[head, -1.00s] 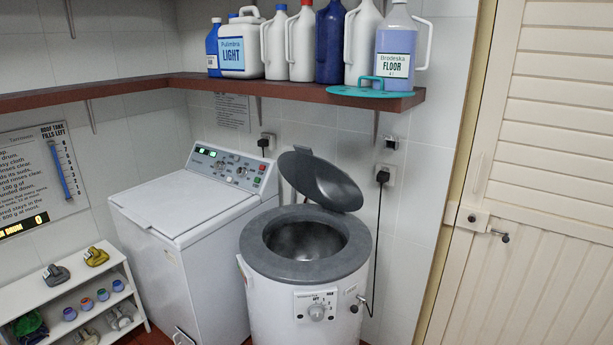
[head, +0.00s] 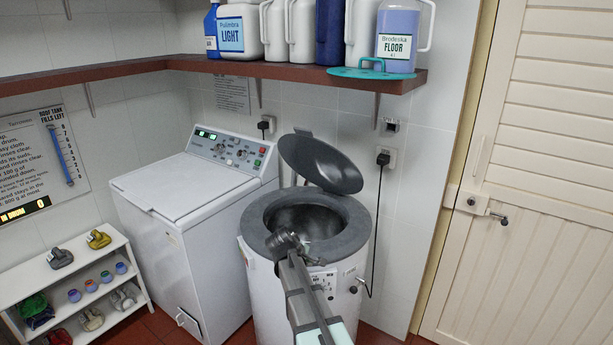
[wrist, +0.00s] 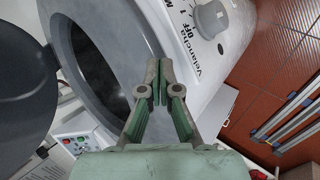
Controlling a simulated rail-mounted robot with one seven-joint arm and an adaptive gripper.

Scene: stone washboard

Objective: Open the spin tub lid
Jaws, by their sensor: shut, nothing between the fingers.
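The spin tub (head: 262,290) is a round white machine with a grey top ring and a dark round opening. Its dark grey lid (head: 322,164) stands tilted up behind the opening, hinged at the back, so the tub is open. The lid also shows at the left of the wrist view (wrist: 25,85). My gripper (head: 290,240) is over the front part of the grey ring. In the wrist view my gripper (wrist: 157,95) is shut with its fingertips together and empty, near the ring above the front dial. I cannot tell if it touches the ring.
A white washing machine (head: 190,190) stands left of the tub. A shelf (head: 300,72) with several bottles runs above. A black cable (head: 378,215) hangs on the wall at right.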

